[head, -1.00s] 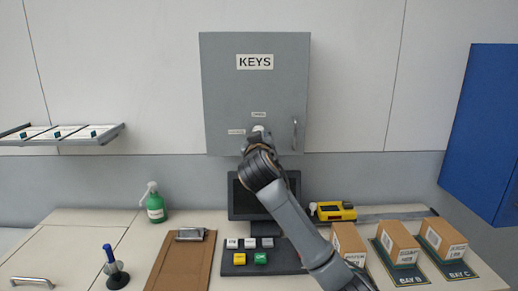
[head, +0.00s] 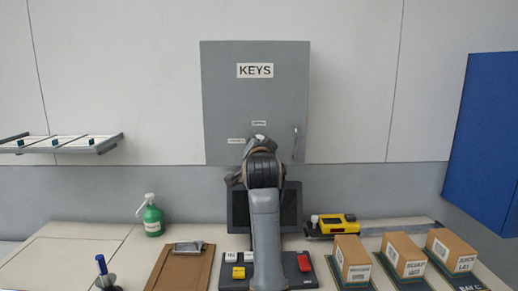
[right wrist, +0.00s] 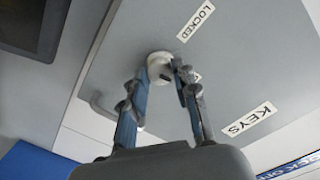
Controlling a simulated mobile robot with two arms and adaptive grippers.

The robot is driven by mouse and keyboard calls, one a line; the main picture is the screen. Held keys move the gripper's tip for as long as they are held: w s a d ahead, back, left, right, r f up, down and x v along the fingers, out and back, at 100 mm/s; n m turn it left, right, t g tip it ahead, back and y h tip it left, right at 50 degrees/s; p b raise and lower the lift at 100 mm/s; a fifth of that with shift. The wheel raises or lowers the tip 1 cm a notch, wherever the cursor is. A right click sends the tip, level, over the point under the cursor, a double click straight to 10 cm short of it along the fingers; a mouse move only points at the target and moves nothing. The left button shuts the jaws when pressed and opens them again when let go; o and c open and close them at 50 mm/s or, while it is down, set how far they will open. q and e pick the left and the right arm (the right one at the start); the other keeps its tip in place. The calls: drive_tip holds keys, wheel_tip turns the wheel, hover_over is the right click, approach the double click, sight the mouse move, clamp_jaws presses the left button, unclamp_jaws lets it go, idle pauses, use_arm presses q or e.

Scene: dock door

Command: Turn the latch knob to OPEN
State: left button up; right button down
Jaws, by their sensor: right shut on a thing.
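The grey key cabinet (head: 222,100) with a KEYS label hangs on the wall. Its pale round latch knob (right wrist: 158,60) shows in the right wrist view, with a dark mark on its lower part. A LOCKED label (right wrist: 195,20) is beside it; a second label (right wrist: 196,77) is partly hidden behind a finger. In the head view the upper label (head: 259,123) is too small to read surely. My right gripper (right wrist: 161,72) is shut on the knob, a finger on either side. In the head view the right gripper (head: 257,141) covers most of the knob. My left gripper is out of view.
A cabinet handle (head: 295,141) is right of the knob. Below stand a dark monitor (head: 291,208), a button panel (head: 310,276), a clipboard (head: 172,268), a green spray bottle (head: 153,219), a yellow device (head: 338,223) and boxes (head: 405,255). A blue cabinet (head: 484,140) is at right.

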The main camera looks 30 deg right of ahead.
drive_tip(key=shift+m, duration=0.8)
drive_tip(key=c, duration=1)
unclamp_jaws()
drive_tip(key=v, duration=1.2)
drive_tip(key=shift+r, duration=0.1)
drive_tip(key=shift+d, duration=0.1)
